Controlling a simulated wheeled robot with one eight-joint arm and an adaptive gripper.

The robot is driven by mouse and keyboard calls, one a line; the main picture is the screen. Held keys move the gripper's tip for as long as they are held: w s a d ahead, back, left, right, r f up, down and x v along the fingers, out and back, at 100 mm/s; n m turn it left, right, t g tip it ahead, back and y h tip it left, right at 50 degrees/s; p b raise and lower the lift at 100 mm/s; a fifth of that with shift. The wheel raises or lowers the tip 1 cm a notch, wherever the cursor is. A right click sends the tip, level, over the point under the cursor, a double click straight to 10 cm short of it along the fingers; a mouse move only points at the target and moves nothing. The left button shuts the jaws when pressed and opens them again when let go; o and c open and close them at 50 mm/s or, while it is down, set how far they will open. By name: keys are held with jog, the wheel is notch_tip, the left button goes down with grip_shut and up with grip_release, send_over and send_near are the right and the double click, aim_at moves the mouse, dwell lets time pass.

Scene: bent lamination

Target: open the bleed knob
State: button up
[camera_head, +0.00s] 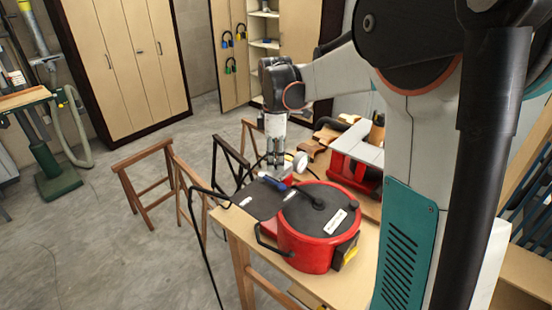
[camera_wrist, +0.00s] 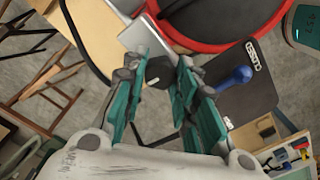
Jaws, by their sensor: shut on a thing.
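My gripper (camera_head: 276,160) points down at the red unit on the workbench, beside a round white dial (camera_head: 300,161). A pale grey block (camera_wrist: 142,36) shows at the fingertips. A blue lever handle (camera_wrist: 235,77) lies just right of the fingers, over a dark plate (camera_wrist: 262,88) with white labels; it also shows in the head view (camera_head: 273,183).
A red pot (camera_head: 305,250) with a dark lid stands close by on the wooden bench (camera_head: 240,232). Black hoses loop at the bench's left edge. A red-framed machine (camera_head: 350,165) stands behind right. Sawhorses (camera_head: 150,180) stand left; open floor lies beyond.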

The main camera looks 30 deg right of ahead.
aim_at(276, 161)
jog(key=shift+n, duration=0.6)
jog(key=o, duration=1.1)
notch_tip(276, 161, up, 12)
dwell(0.4)
